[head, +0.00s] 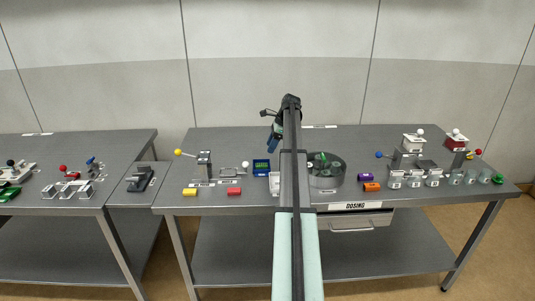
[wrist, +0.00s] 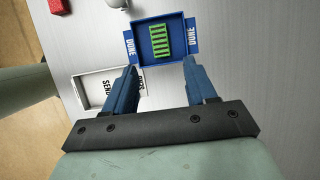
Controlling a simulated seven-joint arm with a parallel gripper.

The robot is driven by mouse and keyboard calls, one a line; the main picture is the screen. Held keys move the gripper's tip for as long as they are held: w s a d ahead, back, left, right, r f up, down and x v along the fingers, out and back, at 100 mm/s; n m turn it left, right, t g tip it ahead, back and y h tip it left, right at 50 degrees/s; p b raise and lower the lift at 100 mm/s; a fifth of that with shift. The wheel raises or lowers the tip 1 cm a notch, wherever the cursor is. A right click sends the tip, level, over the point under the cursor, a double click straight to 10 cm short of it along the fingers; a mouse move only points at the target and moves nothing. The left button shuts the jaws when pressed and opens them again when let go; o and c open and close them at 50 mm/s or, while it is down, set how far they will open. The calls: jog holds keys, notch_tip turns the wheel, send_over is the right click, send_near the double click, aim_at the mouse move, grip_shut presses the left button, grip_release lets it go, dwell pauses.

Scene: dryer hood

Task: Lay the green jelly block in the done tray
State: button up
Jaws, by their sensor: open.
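The green jelly block (wrist: 161,42) is a ribbed green piece lying flat inside the blue done tray (wrist: 144,60). The tray has DONE labels on its left and right sides. In the head view the done tray (head: 261,174) stands on the bench just left of my arm, with green showing in it. My gripper (wrist: 160,70) has its two blue fingers spread apart, with nothing between them. In the wrist view the fingertips appear at the near edge of the tray, apart from the block. In the head view my gripper (head: 273,142) is partly hidden.
A white labelled tray (wrist: 84,92) lies beside the done tray. A red block (head: 234,191) and a yellow block (head: 190,192) lie to the left. Bench space behind the done tray looks clear.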

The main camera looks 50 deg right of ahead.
jog(key=shift+v, duration=1.2)
jog(key=shift+w, duration=0.1)
